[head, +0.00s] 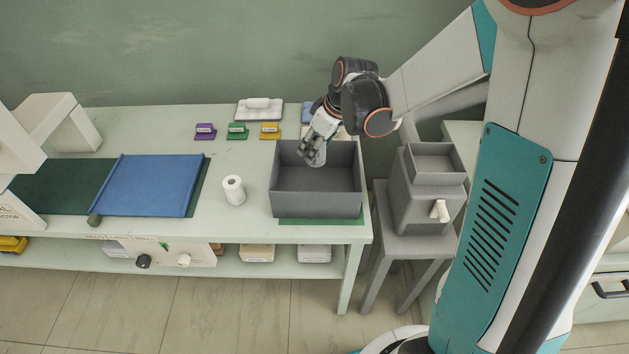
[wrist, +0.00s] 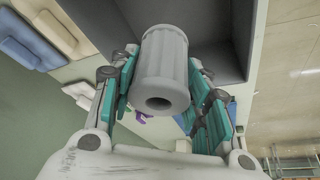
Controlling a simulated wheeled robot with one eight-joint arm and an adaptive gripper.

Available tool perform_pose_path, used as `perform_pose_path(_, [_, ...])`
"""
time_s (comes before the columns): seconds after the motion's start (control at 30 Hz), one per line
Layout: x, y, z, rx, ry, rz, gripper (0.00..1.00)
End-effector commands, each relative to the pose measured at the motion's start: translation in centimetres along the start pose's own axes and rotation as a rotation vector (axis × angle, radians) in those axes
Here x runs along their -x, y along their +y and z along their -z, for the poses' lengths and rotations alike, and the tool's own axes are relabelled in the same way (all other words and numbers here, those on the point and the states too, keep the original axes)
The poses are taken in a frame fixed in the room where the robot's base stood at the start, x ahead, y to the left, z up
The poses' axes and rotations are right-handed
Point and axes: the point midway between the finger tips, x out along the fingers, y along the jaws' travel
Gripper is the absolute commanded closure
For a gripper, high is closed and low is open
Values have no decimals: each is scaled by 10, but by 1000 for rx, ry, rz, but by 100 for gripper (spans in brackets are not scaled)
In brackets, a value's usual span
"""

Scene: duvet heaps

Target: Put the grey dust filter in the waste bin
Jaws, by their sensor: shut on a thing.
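The grey dust filter (wrist: 166,62) is a ribbed cylinder with a round hole in its near end, seen in the wrist view. My gripper (head: 314,157) is shut on it, with a finger on each side. In the head view the filter is small and mostly hidden by the fingers. My gripper is over the back part of a dark grey open box (head: 316,204), at or above its rim; I cannot tell how deep. The box, which may be the waste bin, also shows behind the filter in the wrist view (wrist: 214,22). Its visible floor looks empty.
The box stands at the right end of a pale table on a green mat (head: 290,221). A white roll (head: 233,190) is left of it. Purple, green and yellow labelled blocks (head: 237,131) are behind. A grey machine with a hopper (head: 428,190) stands on a stool to the right.

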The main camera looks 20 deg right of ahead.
Motion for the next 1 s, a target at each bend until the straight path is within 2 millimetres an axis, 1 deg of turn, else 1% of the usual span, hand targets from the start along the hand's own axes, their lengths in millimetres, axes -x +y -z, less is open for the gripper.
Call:
perform_pose_path(0.03, [-16, 0, -6, 0, 0, 0, 81])
perform_pose_path(0.1, [-32, 0, -13, 0, 0, 0, 81])
perform_pose_path(0.2, [-52, 0, -21, 0, 0, 0, 81])
perform_pose_path(0.3, [-66, 0, -27, 0, 0, 0, 81])
perform_pose_path(0.57, [-81, 0, -34, 0, 0, 0, 81])
perform_pose_path(0.8, [-112, 0, -46, 0, 0, 0, 81])
perform_pose_path(0.87, [-115, 0, -48, 0, 0, 0, 81])
perform_pose_path(1.0, [-114, 0, -48, 0, 0, 0, 81])
